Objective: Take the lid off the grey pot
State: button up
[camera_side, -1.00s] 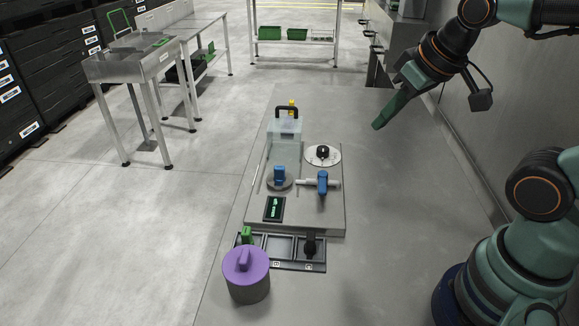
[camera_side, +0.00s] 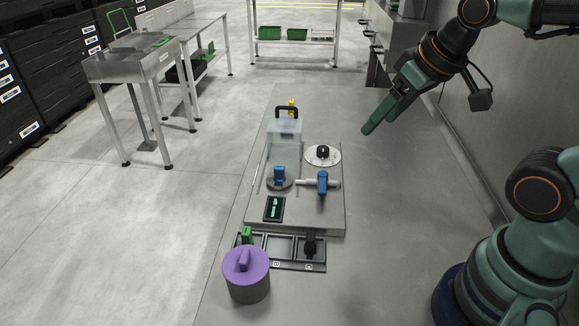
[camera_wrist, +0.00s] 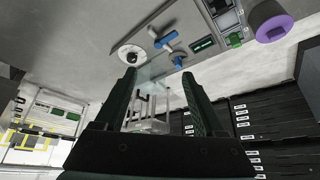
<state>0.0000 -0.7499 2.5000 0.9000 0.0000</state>
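The grey pot (camera_side: 249,291) stands at the near end of the bench, in front of the black tray. Its purple lid (camera_side: 260,266) sits on top, with an upright purple handle. In the wrist view the lid (camera_wrist: 275,29) and part of the pot (camera_wrist: 262,10) show at the top right. My gripper (camera_side: 377,124) is raised over the right side of the bench, far from the pot. In the wrist view my gripper (camera_wrist: 158,75) has its two fingers apart with nothing held between them.
A black tray (camera_side: 281,265) with a green piece (camera_side: 246,235) and a black piece (camera_side: 310,243) lies behind the pot. Beyond it, a raised plate (camera_side: 326,222) carries blue handles, a dial (camera_side: 334,157) and a clear box (camera_side: 284,132). The bench right of these is clear.

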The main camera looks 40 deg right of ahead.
jog(key=n+g, duration=0.6)
jog(key=n, duration=0.3)
send_over(245, 255)
notch_tip(245, 255, down, 6)
jog(key=r, duration=0.1)
notch_tip(245, 255, down, 12)
jog(key=shift+f, duration=0.1)
grip_shut()
